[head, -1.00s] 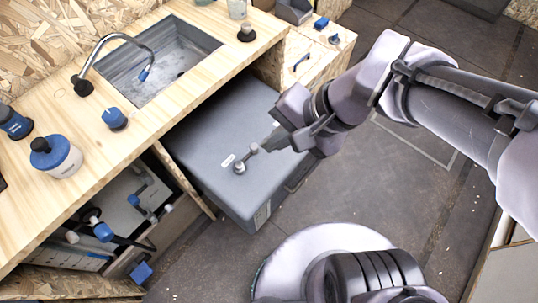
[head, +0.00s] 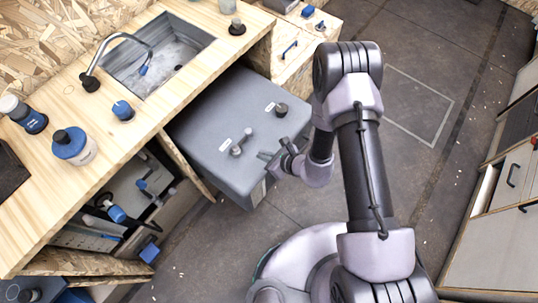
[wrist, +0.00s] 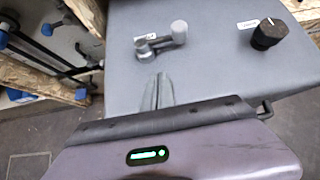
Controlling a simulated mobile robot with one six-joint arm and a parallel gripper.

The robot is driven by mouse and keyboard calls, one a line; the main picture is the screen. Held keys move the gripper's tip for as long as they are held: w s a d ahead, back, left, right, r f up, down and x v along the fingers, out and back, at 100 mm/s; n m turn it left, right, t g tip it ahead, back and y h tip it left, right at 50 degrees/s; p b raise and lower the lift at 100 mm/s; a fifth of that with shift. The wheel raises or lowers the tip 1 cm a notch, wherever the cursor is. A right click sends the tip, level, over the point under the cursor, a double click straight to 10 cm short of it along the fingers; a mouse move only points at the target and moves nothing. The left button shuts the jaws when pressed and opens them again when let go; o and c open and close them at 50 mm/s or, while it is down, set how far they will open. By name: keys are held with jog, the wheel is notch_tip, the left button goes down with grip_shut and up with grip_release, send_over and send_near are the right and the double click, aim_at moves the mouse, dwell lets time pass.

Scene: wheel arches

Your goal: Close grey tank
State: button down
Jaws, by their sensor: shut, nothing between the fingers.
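The grey tank (head: 205,105) is a large box that sticks out from under the wooden counter, partly hidden below the counter edge. A lever-like fitting (head: 242,143) and a black knob (head: 281,109) stand on its top. Both also show in the wrist view, the fitting (wrist: 161,40) at the centre and the knob (wrist: 268,35) at the right. My gripper (head: 266,158) is shut and empty at the tank's outer edge. In the wrist view my closed fingertips (wrist: 160,76) point towards the tank top, just short of the fitting; I cannot tell whether they touch it.
The wooden counter (head: 150,112) holds a sink (head: 165,65), a blue-topped jar (head: 74,147) and a small blue cup (head: 122,110). An open shelf space with pipes lies below it, left of the tank. Drawers (head: 510,175) stand at the far right; floor between is clear.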

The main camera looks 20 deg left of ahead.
aim_at(252, 156)
jog(key=b+x, duration=0.1)
jog(key=x, duration=0.3)
jog(key=shift+f, duration=0.15)
jog(key=a, duration=0.1)
jog(key=w+a+b, duration=0.1)
jog(key=shift+a+r, duration=0.2)
jog(key=shift+a, duration=0.05)
jog(key=shift+w+a+r, duration=0.3)
jog(key=shift+a, duration=0.35)
